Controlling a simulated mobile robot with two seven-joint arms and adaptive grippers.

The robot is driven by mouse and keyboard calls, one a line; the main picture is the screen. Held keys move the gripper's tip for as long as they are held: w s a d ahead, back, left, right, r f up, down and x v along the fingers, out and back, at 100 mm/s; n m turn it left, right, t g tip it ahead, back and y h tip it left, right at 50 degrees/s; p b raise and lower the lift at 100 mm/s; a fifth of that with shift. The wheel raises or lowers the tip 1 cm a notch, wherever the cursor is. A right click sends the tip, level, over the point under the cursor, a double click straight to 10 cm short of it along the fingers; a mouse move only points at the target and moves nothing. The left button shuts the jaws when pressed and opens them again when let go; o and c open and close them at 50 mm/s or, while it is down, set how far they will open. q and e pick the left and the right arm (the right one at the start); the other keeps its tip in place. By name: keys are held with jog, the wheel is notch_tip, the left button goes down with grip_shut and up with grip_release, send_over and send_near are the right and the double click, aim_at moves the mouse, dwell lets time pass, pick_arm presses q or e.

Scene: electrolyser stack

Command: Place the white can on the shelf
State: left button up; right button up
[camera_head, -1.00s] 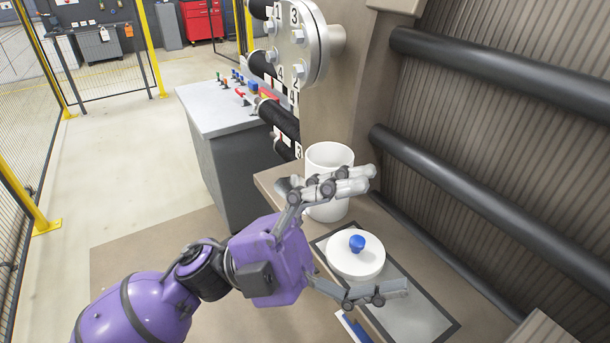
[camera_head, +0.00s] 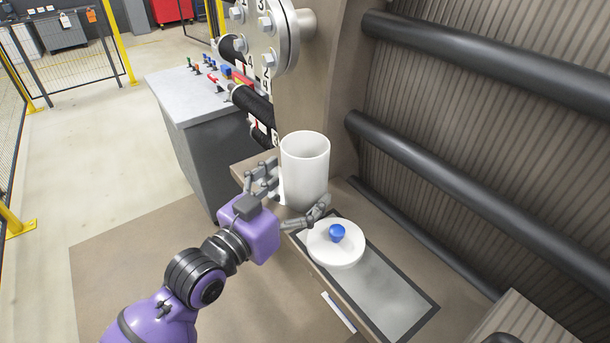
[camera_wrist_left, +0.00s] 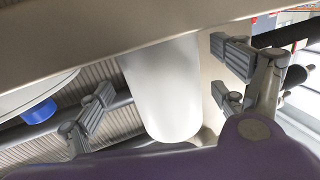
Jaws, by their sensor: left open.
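The white can (camera_head: 306,165) stands upright on the brown shelf (camera_head: 241,168), near the shelf's far end beside the column. My left gripper (camera_head: 288,188) is open, with one finger at the can's left side and the other at its front right. In the left wrist view the can (camera_wrist_left: 160,90) lies between the spread fingers, with gaps beside it. A white round lid (camera_head: 335,252) with a blue knob (camera_head: 337,232) sits in front of the can on a grey dark-edged plate (camera_head: 385,290). My right gripper is not in view.
A grey table (camera_head: 190,98) with small coloured parts stands to the left. Dark pipes (camera_head: 440,175) run along the ribbed wall at the right. A flanged pipe assembly (camera_head: 262,40) stands behind the can. The floor at left is clear.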

aim_at(305, 155)
pick_arm(q)
jog(key=x, duration=0.3)
jog(key=shift+w+d, duration=0.1)
jog(key=shift+w, duration=0.25)
jog(key=shift+r, duration=0.15)
jog(key=c, duration=1.5)
